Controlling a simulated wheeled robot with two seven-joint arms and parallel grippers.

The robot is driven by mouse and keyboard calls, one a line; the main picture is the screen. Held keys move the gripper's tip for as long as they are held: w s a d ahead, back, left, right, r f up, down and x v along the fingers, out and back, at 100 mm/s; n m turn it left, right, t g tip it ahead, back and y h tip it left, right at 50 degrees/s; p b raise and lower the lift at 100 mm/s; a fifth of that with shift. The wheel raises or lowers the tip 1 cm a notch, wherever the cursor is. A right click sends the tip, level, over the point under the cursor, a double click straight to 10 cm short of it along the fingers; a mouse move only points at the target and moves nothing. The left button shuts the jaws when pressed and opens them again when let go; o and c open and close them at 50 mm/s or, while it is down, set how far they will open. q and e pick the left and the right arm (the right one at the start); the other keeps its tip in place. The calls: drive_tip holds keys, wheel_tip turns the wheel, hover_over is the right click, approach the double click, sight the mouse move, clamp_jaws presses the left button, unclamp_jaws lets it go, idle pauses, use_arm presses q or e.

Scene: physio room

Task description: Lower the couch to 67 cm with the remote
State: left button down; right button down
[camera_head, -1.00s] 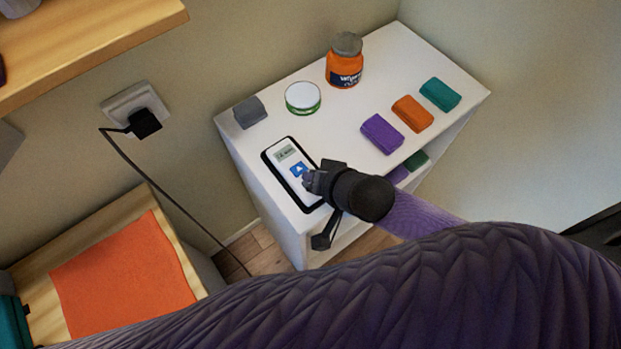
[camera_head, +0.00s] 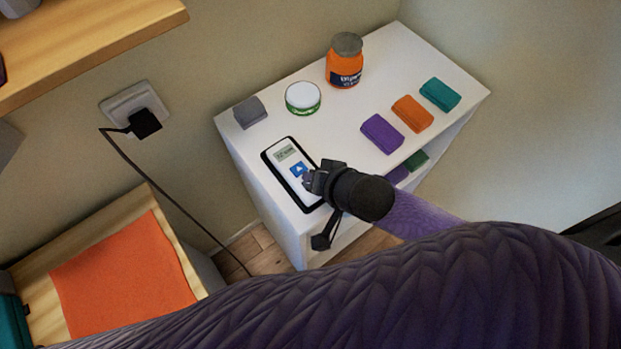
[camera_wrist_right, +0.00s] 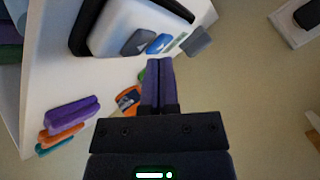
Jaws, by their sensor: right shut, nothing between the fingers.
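The remote (camera_head: 284,172) lies in a black holder on the white cabinet top, with a small display (camera_head: 286,153) whose digits are too small to read. Its blue arrow button (camera_head: 298,169) shows just beyond my right fingertips. My left gripper is not in view. I cannot make out the couch.
On the cabinet (camera_head: 350,120) stand an orange jar (camera_head: 344,68), a round green-and-white tin (camera_head: 303,98) and a grey block (camera_head: 250,112). Purple (camera_head: 382,134), orange (camera_head: 412,113) and teal (camera_head: 440,94) blocks lie right. A cable runs from the wall socket (camera_head: 135,103).

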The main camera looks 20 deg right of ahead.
drive_tip(key=shift+f, duration=0.15)
drive_tip(key=shift+f, duration=0.25)
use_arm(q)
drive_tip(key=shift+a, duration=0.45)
